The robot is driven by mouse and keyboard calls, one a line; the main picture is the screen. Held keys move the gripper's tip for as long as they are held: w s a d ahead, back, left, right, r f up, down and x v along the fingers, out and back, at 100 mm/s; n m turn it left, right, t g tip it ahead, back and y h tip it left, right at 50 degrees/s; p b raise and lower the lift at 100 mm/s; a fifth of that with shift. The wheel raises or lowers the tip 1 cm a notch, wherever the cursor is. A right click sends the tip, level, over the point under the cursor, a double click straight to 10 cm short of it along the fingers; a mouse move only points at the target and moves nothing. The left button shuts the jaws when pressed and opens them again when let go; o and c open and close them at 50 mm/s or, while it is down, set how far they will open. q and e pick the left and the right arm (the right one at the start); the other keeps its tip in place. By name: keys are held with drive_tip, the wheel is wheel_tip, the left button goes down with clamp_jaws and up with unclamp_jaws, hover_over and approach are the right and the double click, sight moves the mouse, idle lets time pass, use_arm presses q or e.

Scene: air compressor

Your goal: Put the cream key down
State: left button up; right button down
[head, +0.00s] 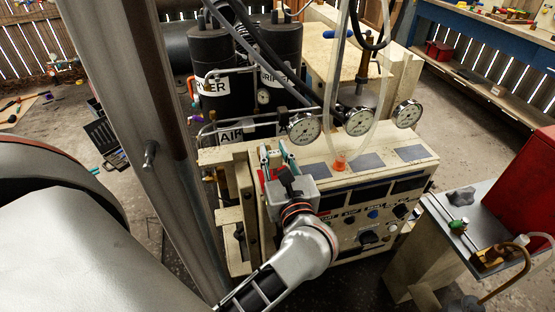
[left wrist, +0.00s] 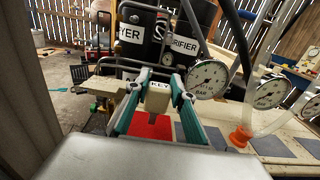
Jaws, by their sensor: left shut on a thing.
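The cream key (left wrist: 156,101), marked KEY, is between the two teal fingers of my left gripper (left wrist: 160,84) in the left wrist view. The gripper is shut on it. A red patch (left wrist: 150,127) on the cream panel top lies below the key; I cannot tell whether the key touches it. In the head view my left gripper (head: 276,158) is over the left end of the cream control panel (head: 330,175), with the red patch (head: 263,174) beside it. The key is mostly hidden there. My right gripper is not in view.
Three round gauges (head: 359,121) stand along the panel's back edge, with hoses above. An orange fitting (head: 340,162) and grey patches (head: 369,160) are right of the gripper. Black cylinders (head: 212,75) stand behind. A side stand with a red box (head: 525,190) is at the right.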

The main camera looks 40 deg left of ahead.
use_arm(q)
drive_tip(key=shift+f, duration=0.75)
drive_tip(key=shift+r, duration=0.25)
drive_tip(key=shift+f, duration=0.15)
drive_tip(key=o, duration=1.1)
